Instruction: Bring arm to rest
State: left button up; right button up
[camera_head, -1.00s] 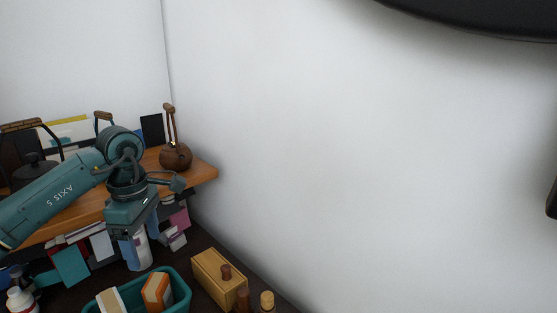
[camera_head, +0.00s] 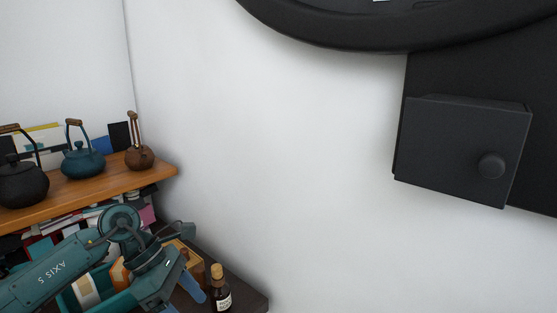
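My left gripper (camera_head: 188,297) points down over the dark lower surface, left of a small dark bottle. Its two bluish fingers look apart, with nothing seen between them; the lower one runs towards the bottom edge of the picture. My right arm and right gripper are not in view.
A wooden shelf (camera_head: 90,192) holds a black kettle (camera_head: 22,187), a teal teapot (camera_head: 82,163) and a brown pot (camera_head: 140,158). A labelled bottle (camera_head: 220,293) stands by the gripper. A teal bin (camera_head: 68,301) is behind the arm. A black box (camera_head: 450,150) is on the right.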

pick_arm(q)
jog(key=s+d+r+n+t+h+p, duration=0.1)
jog(key=s+d+r+n+t+h, duration=0.15)
jog(key=d+n+h, duration=0.5)
jog(key=s+d+r+n+t+h, duration=0.1)
jog(key=s+d+n+t+h, duration=0.25)
jog(key=d+n+h, duration=0.45)
jog(key=w+a+f+n+t+y, duration=0.1)
jog(key=a+f+n+t+y, duration=0.4)
jog(key=n, duration=0.6)
jog(key=w+a+f+n+t+y, duration=0.1)
jog(key=a+f+n+t+y, duration=0.2)
jog(key=n+t+y, duration=0.6)
jog(key=s+a+f+n+g+y, duration=0.2)
jog(key=s+f+n+g, duration=0.2)
jog(key=s+f+n, duration=0.2)
jog(key=s+a+f+n+g+y+p, duration=0.1)
jog(key=s+a+f+n+g+y, duration=0.1)
jog(key=s+f+n, duration=0.4)
notch_tip(320, 180, down, 4)
jog(key=shift+s+a+r+n+g, duration=0.1)
jog(key=shift+s+a+n+g, duration=0.2)
jog(key=shift+a+n+g, duration=0.8)
